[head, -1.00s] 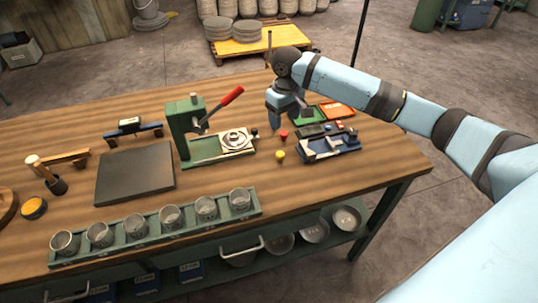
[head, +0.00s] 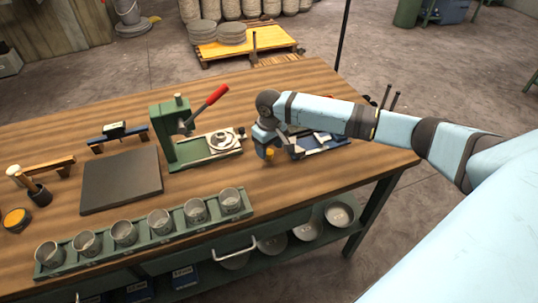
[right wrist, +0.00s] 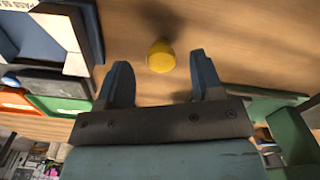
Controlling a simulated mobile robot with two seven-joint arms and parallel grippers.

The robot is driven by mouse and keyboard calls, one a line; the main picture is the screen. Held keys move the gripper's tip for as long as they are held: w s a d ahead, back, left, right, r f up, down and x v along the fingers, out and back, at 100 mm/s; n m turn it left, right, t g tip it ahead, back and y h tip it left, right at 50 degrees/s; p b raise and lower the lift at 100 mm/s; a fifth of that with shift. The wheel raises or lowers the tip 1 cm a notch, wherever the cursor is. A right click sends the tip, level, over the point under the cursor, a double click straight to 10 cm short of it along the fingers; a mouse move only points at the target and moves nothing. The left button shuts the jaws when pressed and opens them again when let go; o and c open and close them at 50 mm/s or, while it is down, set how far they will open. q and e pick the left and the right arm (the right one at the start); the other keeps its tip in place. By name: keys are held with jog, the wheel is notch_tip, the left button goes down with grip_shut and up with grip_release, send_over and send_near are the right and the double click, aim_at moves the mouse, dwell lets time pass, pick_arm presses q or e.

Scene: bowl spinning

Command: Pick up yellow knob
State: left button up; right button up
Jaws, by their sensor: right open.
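The yellow knob (head: 269,153) stands on the wooden table, just right of the green press. In the right wrist view the yellow knob (right wrist: 160,56) lies just beyond the fingertips, centred between them and not touched. My right gripper (head: 262,148) is low over the table at the knob, partly covered by its own wrist in the head view. In the right wrist view its two fingers (right wrist: 162,72) are apart and empty. The red knob is not visible now. My left gripper is not in view.
The green press (head: 182,135) with a red lever stands left of my right gripper. A blue fixture (head: 322,147) is close on its right. A dark flat plate (head: 122,180) and a green rack (head: 150,236) of metal cups are further left and in front.

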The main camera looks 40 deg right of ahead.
jog(key=shift+f, duration=1.35)
jog(key=c, duration=1)
jog(key=shift+r, duration=0.1)
